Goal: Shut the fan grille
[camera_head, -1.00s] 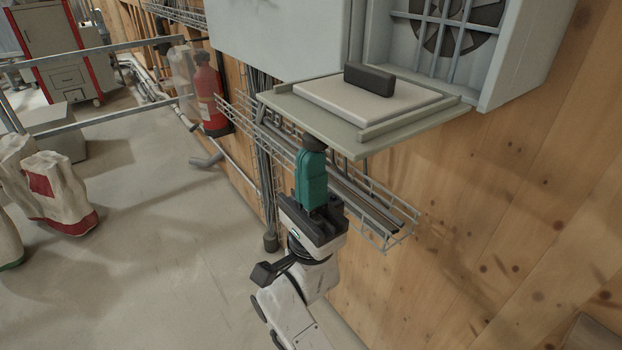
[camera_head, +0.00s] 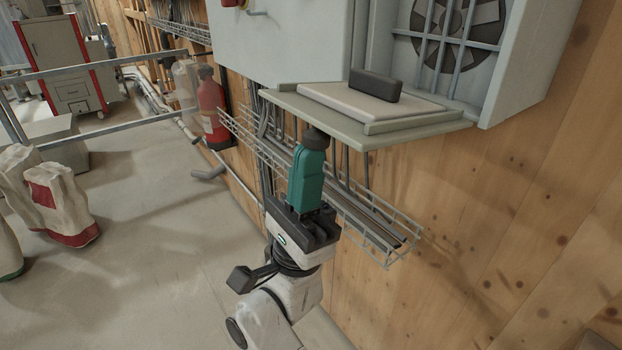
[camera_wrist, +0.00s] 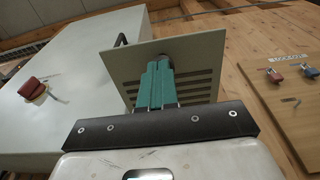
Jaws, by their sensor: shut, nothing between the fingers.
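The fan grille (camera_head: 420,132) is a pale grey-green hinged panel, swung down open and lying roughly level in front of the fan housing (camera_head: 535,70). A white pad and a black handle (camera_head: 375,84) show on its upper face. In the wrist view its slotted underside (camera_wrist: 202,80) faces me. My gripper (camera_head: 316,138) has teal fingers with dark tips, shut and empty, pointing up under the grille's outer left part. In the wrist view the fingertips (camera_wrist: 162,62) overlap the underside, and they look at or very near contact.
The fan (camera_head: 455,35) sits behind bars in the housing. A grey cabinet (camera_head: 285,45) stands left of it. A wire cable tray (camera_head: 370,230) runs along the wooden wall beside my arm. A fire extinguisher (camera_head: 210,110) hangs further left.

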